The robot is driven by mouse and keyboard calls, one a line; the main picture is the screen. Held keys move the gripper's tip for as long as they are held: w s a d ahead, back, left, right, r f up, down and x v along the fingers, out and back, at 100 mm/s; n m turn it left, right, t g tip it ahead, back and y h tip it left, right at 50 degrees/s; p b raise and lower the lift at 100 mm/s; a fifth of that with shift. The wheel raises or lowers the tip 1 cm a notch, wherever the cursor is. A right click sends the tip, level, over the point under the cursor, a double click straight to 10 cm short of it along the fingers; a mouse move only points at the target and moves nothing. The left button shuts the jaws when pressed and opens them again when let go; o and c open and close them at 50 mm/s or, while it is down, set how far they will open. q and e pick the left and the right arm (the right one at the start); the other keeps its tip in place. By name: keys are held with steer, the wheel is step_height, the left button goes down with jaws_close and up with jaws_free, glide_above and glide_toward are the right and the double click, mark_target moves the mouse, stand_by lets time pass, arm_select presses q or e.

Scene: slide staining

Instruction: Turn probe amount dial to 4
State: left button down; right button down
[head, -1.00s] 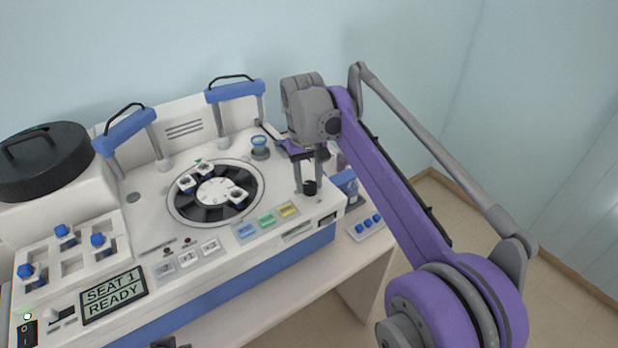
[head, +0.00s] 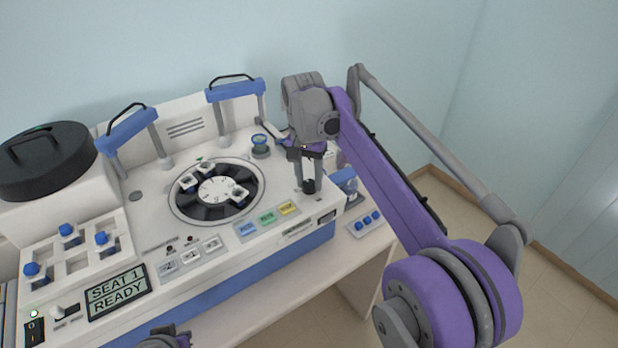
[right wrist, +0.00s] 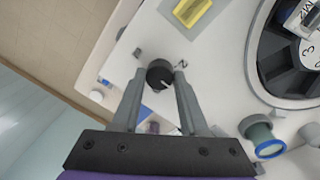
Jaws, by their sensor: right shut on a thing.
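The probe amount dial is a small black knob (head: 308,186) at the right end of the white machine's top. It also shows in the right wrist view (right wrist: 160,75), with a white pointer mark on its face; I cannot read a number beside it. My right gripper (head: 307,182) points down over the dial, and its two fingers close on the knob's sides; it shows in the right wrist view too (right wrist: 161,71). My left gripper (head: 166,339) shows only as a dark grey part at the bottom edge, so its jaws cannot be judged.
A carousel (head: 217,191) with white slide holders lies left of the dial. Coloured buttons (head: 267,218) sit in front. A blue-rimmed cup (head: 260,145) stands behind. The display (head: 117,290) reads "SEAT 1 READY". A bottle (head: 350,188) is beyond the right edge.

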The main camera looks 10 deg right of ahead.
mark_target(307, 182)
stand_by(0.5)
steer(key=shift+c, duration=2.2)
jaws_free()
steer(key=shift+r, duration=0.15)
arm_select(q)
steer(key=shift+w+r+p, duration=0.7)
steer(key=shift+r, duration=0.35)
arm_select(e)
step_height(307, 182, up, 11)
steer(key=shift+w+a+f, duration=0.15)
steer(key=shift+a+f, duration=0.05)
steer(key=shift+a, duration=0.05)
